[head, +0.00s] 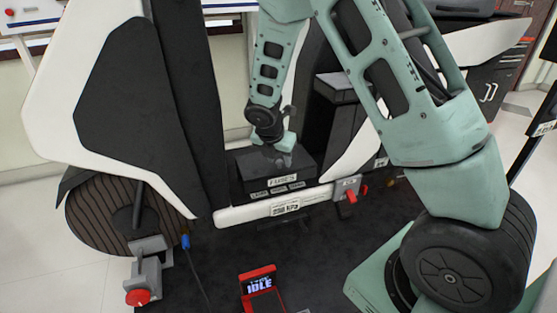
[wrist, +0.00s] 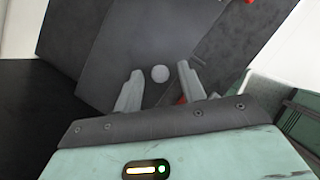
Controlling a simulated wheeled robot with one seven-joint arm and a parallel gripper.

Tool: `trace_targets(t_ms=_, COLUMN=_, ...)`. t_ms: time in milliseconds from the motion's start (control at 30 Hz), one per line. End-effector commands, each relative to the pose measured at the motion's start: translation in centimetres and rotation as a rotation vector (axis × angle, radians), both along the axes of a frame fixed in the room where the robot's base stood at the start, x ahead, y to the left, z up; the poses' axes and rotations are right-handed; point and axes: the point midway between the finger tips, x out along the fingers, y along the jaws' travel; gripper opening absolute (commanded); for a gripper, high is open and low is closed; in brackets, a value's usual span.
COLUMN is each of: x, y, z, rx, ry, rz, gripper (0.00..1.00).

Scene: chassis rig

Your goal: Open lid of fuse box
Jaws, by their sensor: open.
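The fuse box (head: 250,174) is a dark box with a white "FUSES" label and smaller labels on its front, low in the middle of the vehicle frame. Its dark top looks closed in the head view. In the wrist view the dark lid surface (wrist: 115,50) fills the middle, with a round light grey knob (wrist: 160,74) on it. My gripper (wrist: 159,80) is open, with one finger on each side of the knob in that view. I cannot tell whether the fingers touch it. In the head view my gripper (head: 282,157) is just over the box top, its fingertips hard to make out.
A white rail (head: 250,213) runs below the box. A red-handled clamp (head: 349,192) sits at its right and another clamp (head: 146,275) at lower left. A red device reading "IDLE" (head: 262,290) lies on the dark mat. White-and-black body panels (head: 120,90) rise at left.

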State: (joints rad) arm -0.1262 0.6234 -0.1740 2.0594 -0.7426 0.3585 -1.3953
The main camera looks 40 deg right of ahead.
Motion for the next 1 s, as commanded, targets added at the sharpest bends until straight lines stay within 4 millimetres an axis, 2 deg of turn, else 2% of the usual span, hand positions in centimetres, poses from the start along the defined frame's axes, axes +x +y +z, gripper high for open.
trace_targets(t_ms=200, x=0.0, y=0.0, z=0.0, rx=0.000, ry=-0.001, rz=0.000, gripper=0.40)
trace_targets(t_ms=233, x=0.0, y=0.0, z=0.0, rx=0.000, ry=-0.001, rz=0.000, gripper=0.38)
trace_targets(t_ms=367, x=0.0, y=0.0, z=0.0, rx=0.000, ry=-0.001, rz=0.000, gripper=0.01)
trace_targets(t_ms=400, x=0.0, y=0.0, z=0.0, rx=0.000, ry=-0.001, rz=0.000, gripper=0.00)
trace_targets(t_ms=667, x=0.1, y=0.0, z=0.3, rx=0.002, ry=0.006, rz=-0.001, gripper=0.00)
trace_targets(t_ms=1000, x=0.4, y=-0.1, z=1.8, rx=0.024, ry=0.078, rz=-0.002, gripper=0.00)
